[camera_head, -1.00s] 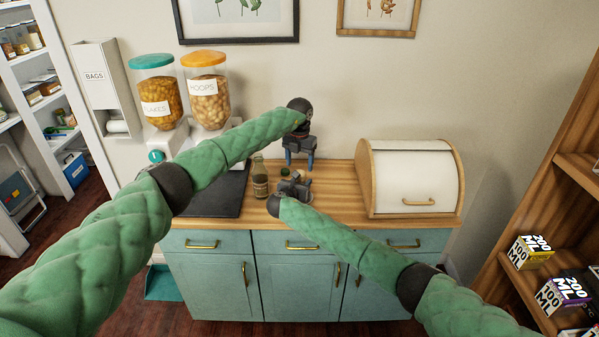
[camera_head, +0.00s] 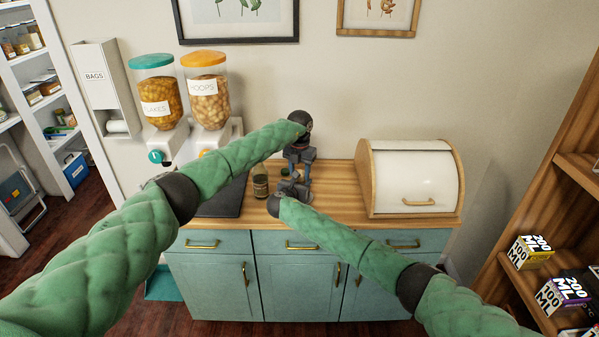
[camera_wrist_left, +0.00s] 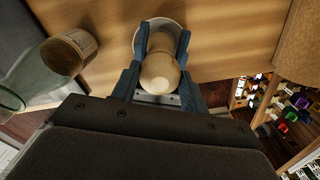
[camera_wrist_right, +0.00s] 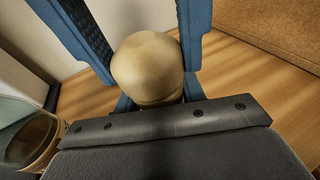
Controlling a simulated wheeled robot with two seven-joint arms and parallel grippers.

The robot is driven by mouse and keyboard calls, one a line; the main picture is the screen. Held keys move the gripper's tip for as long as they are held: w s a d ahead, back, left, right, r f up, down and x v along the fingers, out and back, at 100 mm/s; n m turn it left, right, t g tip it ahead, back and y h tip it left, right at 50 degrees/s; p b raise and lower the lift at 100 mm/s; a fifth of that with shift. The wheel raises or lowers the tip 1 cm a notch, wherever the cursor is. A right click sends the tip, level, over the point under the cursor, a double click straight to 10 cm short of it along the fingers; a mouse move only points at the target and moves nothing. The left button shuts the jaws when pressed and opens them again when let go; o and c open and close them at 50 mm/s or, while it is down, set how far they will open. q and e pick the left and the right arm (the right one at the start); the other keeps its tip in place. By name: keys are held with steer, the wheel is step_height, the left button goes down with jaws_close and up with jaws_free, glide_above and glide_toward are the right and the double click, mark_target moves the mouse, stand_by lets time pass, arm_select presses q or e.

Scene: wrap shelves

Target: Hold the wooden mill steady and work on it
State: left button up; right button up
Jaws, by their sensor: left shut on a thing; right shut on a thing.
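The wooden mill (camera_wrist_left: 158,70) shows from above in the left wrist view, pale and round-topped, over a white round dish (camera_wrist_left: 148,24). It also shows in the right wrist view (camera_wrist_right: 147,66). My left gripper (camera_head: 300,163) comes down from above, its blue fingers on both sides of the mill's upper part, shut on it. My right gripper (camera_head: 292,188) is low at the counter and shut on the mill from the front. In the head view, the grippers hide most of the mill.
A bread box (camera_head: 412,180) is on the right and two cereal dispensers (camera_head: 205,95) are at the left. The wooden counter (camera_head: 335,190) is clear before the bread box.

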stand_by(0.3)
arm_select(q)
steer(key=n, duration=0.3)
steer(key=shift+n, duration=2.2)
steer(key=o, duration=1)
steer(key=shift+a, duration=0.1)
